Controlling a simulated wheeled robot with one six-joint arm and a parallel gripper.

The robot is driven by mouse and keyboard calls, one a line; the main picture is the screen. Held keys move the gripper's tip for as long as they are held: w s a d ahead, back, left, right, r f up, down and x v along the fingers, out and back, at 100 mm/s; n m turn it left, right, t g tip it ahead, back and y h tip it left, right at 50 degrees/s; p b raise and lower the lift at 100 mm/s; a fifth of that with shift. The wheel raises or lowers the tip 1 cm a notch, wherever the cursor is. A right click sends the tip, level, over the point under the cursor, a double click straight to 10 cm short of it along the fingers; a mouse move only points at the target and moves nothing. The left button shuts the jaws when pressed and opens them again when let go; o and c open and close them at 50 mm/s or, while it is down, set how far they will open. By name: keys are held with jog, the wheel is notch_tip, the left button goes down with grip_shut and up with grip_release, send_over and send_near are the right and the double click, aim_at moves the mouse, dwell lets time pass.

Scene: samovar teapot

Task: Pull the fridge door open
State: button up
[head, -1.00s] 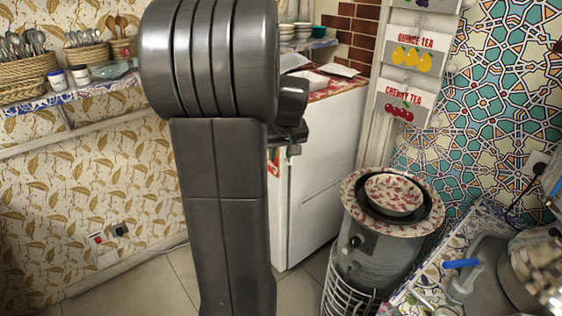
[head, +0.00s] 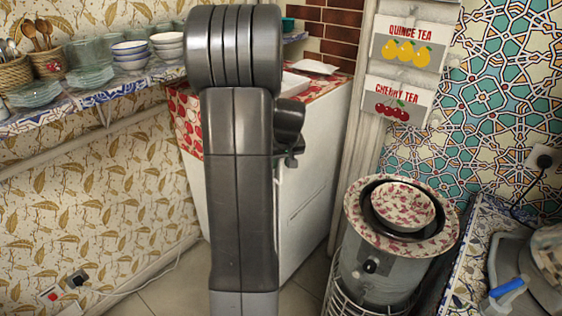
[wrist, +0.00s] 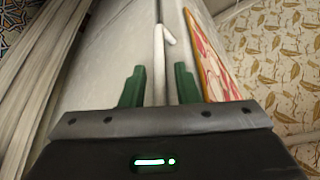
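The white fridge (head: 312,170) stands behind my arm in the head view, with a red fruit-patterned cover on top. My arm hides much of it. In the wrist view the fridge's white surface (wrist: 112,60) fills the middle, with a seam running along it. A thin white bar (wrist: 159,55), which looks like the door handle, runs toward my gripper. My gripper (wrist: 159,82) has its two green fingers apart, one on each side of the bar. I cannot tell whether either finger touches it. The door looks closed, though my arm hides part of its edge.
A round metal heater (head: 375,265) with a patterned bowl (head: 403,207) stands right of the fridge. A shelf (head: 95,95) with bowls and glass dishes runs along the left wall. A cable and plug (head: 80,280) lie low at left. Some tiled floor (head: 175,295) is clear.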

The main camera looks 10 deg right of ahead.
grip_shut()
jog(key=shift+a, duration=0.1)
jog(key=s+a+b, duration=0.1)
jog(key=s+a, duration=0.3)
jog(key=a, duration=0.6)
jog(key=s+a+b, duration=0.2)
jog(key=s+a, duration=0.1)
jog(key=a, duration=0.6)
jog(key=s+a+b, duration=0.1)
jog(key=s+a, duration=0.3)
jog(key=a, duration=0.6)
jog(key=w+a+m+h, duration=0.1)
jog(key=w+a+m, duration=0.1)
jog(key=a, duration=1.2)
jog(key=w+a+m+p, duration=0.1)
jog(key=w+a+m, duration=0.1)
jog(key=a, duration=1.2)
jog(key=shift+w+h, duration=0.4)
jog(key=shift+w, duration=0.45)
